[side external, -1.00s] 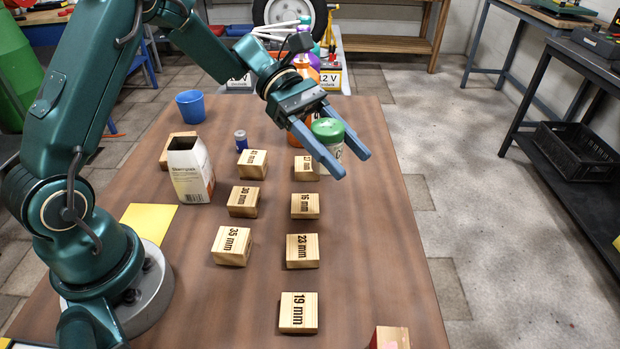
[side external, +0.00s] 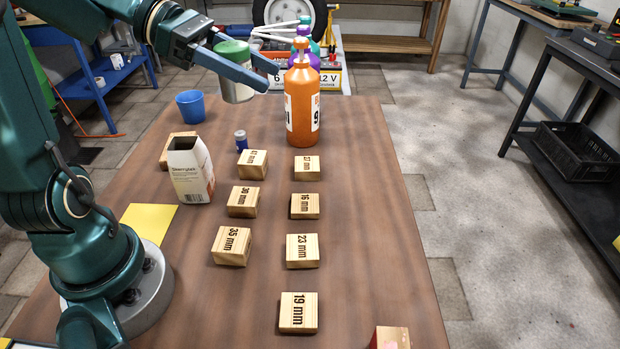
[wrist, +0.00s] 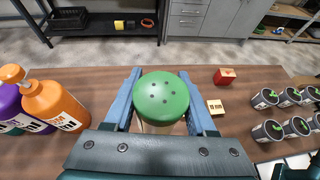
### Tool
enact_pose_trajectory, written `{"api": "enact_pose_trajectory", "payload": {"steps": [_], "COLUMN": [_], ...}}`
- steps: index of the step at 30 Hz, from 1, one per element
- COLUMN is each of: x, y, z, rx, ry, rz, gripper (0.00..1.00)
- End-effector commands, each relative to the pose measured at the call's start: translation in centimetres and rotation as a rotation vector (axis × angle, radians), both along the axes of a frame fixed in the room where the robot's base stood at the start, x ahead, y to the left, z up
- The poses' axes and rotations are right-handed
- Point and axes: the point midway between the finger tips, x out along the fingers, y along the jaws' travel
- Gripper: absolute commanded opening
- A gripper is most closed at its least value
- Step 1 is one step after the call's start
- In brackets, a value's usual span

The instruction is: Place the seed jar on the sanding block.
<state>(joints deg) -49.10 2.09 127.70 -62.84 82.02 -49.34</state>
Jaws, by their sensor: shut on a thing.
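A red-sided block with a wooden top (side external: 390,338) sits at the table's near right edge, far from my gripper. It looks like the sanding block, but no label shows. It appears red in the wrist view (wrist: 225,76).
Several wooden blocks marked in mm, such as the 23 mm block (side external: 302,251), stand in two columns. An orange bottle (side external: 302,112), blue cup (side external: 190,106), carton (side external: 190,170), small can (side external: 241,141) and yellow sheet (side external: 148,217) stand around them. The table's right strip is clear.

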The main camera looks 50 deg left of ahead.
Motion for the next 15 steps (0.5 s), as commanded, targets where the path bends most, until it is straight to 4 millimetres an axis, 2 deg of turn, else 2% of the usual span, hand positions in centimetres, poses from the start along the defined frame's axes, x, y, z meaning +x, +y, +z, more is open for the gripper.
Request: {"api": "enact_pose_trajectory", "payload": {"steps": [1, 11, 15], "x": [-0.4, -2.9, -4.6], "y": [-0.1, -0.6, -0.6], "z": [-0.8, -4.1, -5.7], "rx": [0.0, 0.016, 0.018], "ry": [0.008, 0.014, 0.013], "rz": [-0.035, -0.273, -0.414], "gripper": [0.01, 0.01, 0.01]}}
